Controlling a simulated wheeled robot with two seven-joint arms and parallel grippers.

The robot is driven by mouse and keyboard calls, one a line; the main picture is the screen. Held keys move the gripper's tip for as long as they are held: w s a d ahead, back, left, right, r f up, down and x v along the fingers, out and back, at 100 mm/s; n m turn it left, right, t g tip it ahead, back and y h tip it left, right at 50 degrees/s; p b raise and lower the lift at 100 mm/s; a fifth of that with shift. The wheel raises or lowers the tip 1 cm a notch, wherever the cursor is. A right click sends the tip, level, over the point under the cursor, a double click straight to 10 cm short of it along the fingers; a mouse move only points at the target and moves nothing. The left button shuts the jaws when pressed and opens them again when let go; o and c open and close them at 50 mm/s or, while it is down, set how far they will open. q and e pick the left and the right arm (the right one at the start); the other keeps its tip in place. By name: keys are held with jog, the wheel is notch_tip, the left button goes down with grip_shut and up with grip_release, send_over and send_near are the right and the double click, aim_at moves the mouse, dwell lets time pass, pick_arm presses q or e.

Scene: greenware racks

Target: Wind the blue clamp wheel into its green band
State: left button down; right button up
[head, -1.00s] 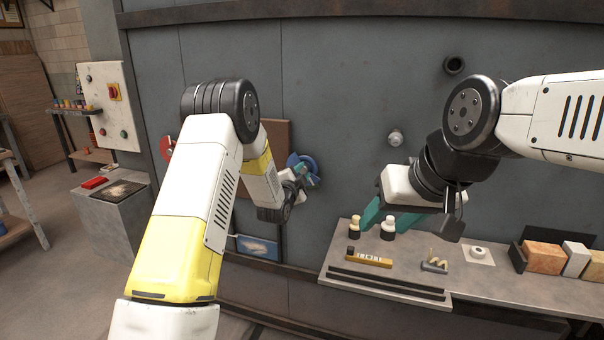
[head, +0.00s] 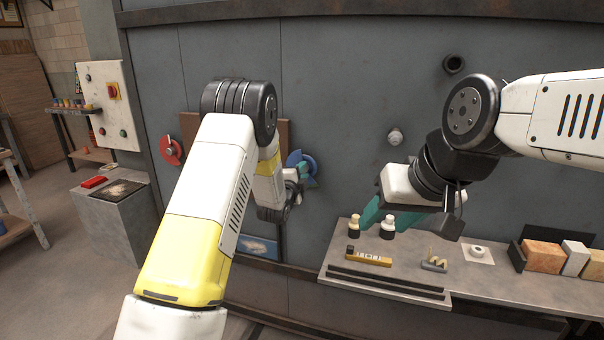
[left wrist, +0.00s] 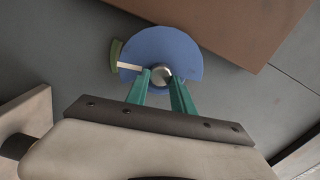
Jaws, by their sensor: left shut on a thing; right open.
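The blue clamp wheel (head: 309,168) is on the grey wall, partly hidden by my left gripper (head: 302,173). In the left wrist view the wheel (left wrist: 165,48) shows as a blue disc with a silver hub (left wrist: 161,74). The teal fingers of my left gripper (left wrist: 161,80) are shut on the hub. A pale pointer (left wrist: 130,66) extends left from near the hub, its tip beside the lower part of the short green band (left wrist: 116,54). My right gripper (head: 380,220) is open and empty, in front of the wall above the bench.
A brown panel (left wrist: 225,25) is close to the wheel. A red dial (head: 171,150) is on the wall further left. The bench (head: 400,270) at right carries small knobs, a yellow level-like bar (head: 370,259) and blocks. A metal knob (head: 395,138) sticks out of the wall.

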pick_arm(q)
jog(key=c, duration=1.1)
grip_release()
jog(key=shift+s, duration=0.1)
jog(key=v, duration=0.7)
jog(key=shift+s+a, duration=0.1)
jog(key=shift+s, duration=0.2)
